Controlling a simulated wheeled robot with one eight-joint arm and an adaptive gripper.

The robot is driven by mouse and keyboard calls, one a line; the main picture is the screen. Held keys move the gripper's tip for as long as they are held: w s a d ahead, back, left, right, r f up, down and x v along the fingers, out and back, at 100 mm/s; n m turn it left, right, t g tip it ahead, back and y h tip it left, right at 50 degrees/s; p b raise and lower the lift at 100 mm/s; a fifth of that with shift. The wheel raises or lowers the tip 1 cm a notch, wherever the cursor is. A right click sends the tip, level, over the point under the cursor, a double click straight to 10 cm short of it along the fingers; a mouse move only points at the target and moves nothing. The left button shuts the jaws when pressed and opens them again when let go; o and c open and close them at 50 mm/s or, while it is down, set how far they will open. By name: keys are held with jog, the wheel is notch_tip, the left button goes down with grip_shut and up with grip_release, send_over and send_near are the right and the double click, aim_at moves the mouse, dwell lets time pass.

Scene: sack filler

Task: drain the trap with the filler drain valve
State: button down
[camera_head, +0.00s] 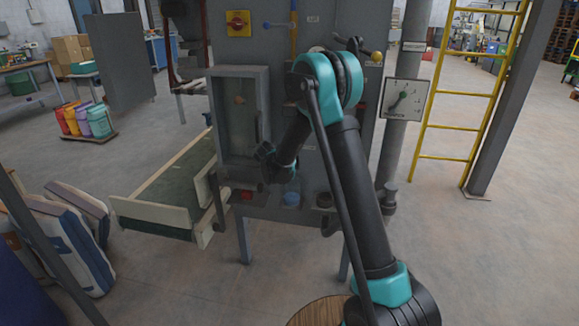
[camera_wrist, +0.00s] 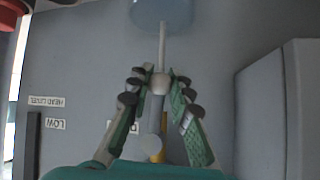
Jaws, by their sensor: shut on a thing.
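My gripper (camera_wrist: 158,80) points at the grey panel in the wrist view, with its green-padded fingers on either side of a pale fitting on a thin rod. I take this to be the handle of the filler drain valve (camera_wrist: 160,86). The fingers are shut on it. A partly hidden label beginning with D is behind the fingers. A blue round body (camera_wrist: 162,10), possibly the trap, is at the far end of the rod. In the head view, my gripper (camera_head: 266,160) is a dark shape against the filler cabinet (camera_head: 335,75), and the valve is hidden.
A grey box with an open front (camera_head: 240,110) stands beside my gripper. A gauge (camera_head: 404,100) is on a grey post at right, near a yellow ladder (camera_head: 470,90). Sacks (camera_head: 65,235) lie at left. A green-bedded conveyor (camera_head: 170,190) is below the box. Open floor lies at right.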

jog(key=c, duration=1.3)
grip_release()
jog(key=shift+c, duration=0.2)
jog(key=v, duration=1.2)
jog(key=s+d+f+n+g+y, duration=0.1)
jog(key=s+d+n+g, duration=0.2)
jog(key=s+d, duration=1.25)
jog(key=s+d+f+n+g+y, duration=0.1)
jog(key=s+d+f+n, duration=0.1)
jog(key=s, duration=0.8)
jog(key=s+d+f+n+g+y, duration=0.1)
jog(key=s+d+f+n+y, duration=0.1)
jog(key=s, duration=0.8)
jog(key=shift+s+d+f+y, duration=0.3)
jog(key=shift+s+d+f, duration=0.15)
jog(key=shift+f, duration=0.5)
